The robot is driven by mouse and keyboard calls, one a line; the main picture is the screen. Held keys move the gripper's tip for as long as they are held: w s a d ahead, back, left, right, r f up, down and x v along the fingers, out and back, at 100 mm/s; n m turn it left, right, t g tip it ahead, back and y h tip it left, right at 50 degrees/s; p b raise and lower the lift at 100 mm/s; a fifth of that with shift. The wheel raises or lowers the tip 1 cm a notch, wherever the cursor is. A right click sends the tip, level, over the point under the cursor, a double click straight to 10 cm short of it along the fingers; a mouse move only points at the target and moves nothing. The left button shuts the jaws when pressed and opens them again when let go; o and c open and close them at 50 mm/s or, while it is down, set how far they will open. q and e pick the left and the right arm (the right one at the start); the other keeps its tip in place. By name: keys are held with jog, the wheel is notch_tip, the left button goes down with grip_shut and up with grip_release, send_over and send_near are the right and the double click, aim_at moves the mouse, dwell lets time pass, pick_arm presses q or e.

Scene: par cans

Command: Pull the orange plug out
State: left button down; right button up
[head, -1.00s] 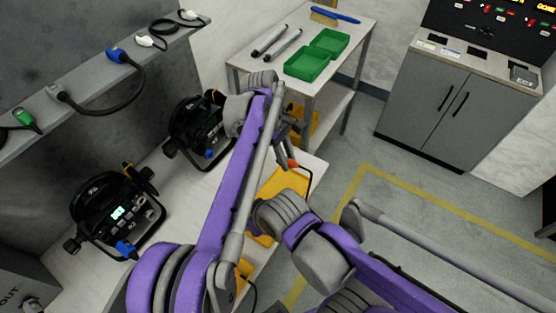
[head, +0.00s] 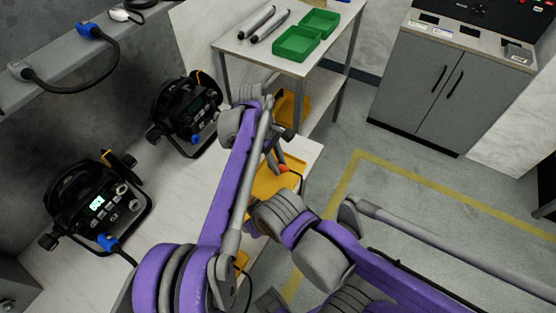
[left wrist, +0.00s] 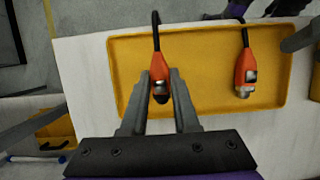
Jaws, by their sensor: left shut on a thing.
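My left gripper (left wrist: 160,90) is shut on an orange plug (left wrist: 159,66) with a dark cable in the left wrist view. The plug sits between the fingers over the yellow tray (left wrist: 200,70); whether it touches the tray is unclear. A second orange plug (left wrist: 244,68) with a cable lies to its right in the tray. In the head view my left gripper (head: 274,158) is partly hidden by its arm, with a bit of the orange plug (head: 284,168) showing at the yellow tray (head: 266,182). My right gripper does not show.
Green trays (head: 296,44) are on a side table. A grey cabinet (head: 430,90) stands at right. The floor between is clear.

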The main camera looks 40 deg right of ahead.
pick_arm(q)
jog(key=shift+f, duration=0.2)
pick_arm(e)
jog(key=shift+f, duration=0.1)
pick_arm(q)
jog(key=c, duration=0.6)
grip_release()
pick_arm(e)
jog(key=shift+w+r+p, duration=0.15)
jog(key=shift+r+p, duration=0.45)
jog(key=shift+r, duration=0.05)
pick_arm(q)
jog(key=v, duration=1.1)
